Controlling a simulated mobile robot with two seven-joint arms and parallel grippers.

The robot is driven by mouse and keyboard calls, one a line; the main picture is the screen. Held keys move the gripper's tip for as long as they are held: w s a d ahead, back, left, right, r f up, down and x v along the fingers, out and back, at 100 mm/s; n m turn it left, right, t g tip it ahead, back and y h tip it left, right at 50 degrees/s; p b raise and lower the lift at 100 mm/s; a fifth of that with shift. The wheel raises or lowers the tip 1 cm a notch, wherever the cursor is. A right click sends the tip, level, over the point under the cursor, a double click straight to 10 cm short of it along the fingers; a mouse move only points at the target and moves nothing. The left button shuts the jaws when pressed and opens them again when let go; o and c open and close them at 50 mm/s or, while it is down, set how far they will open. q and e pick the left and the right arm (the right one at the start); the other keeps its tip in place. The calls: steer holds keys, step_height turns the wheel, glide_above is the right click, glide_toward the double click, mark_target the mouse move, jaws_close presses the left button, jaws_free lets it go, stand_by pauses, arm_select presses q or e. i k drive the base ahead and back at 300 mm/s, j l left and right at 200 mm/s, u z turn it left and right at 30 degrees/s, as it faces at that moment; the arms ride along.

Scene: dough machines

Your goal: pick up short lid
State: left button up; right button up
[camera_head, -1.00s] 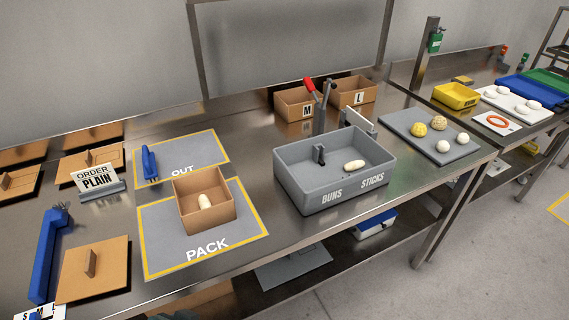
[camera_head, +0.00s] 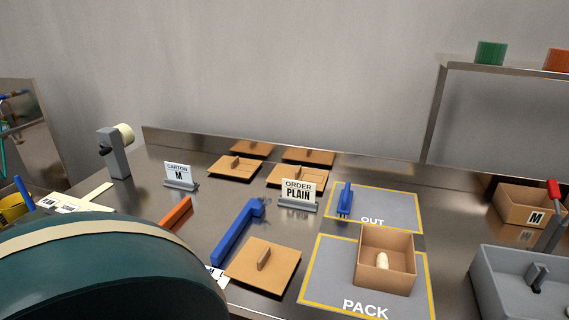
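Several flat square brown lids with upright tab handles lie on the steel bench. One lid (camera_head: 278,272) lies at the front, left of the PACK mat. Two more, a left lid (camera_head: 228,170) and a right lid (camera_head: 318,184), lie behind the ORDER sign, with another pair, a left lid (camera_head: 262,149) and a right lid (camera_head: 322,157), against the back. I cannot tell which one is the short lid. An open brown carton (camera_head: 398,284) with a pale dough piece (camera_head: 382,261) inside stands on the PACK mat (camera_head: 318,285). Neither of my grippers is in view.
An ORDER PLAIN sign (camera_head: 298,193), a CARTON M sign (camera_head: 178,174), a blue bar-shaped tool (camera_head: 232,236) and an orange block (camera_head: 177,214) stand among the lids. A large dark teal rounded shape hides the bench at lower left.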

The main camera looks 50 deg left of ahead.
mark_target(268, 266)
steer(key=k+u, duration=0.2)
steer(key=u, duration=1.35)
steer(key=i+j, duration=0.05)
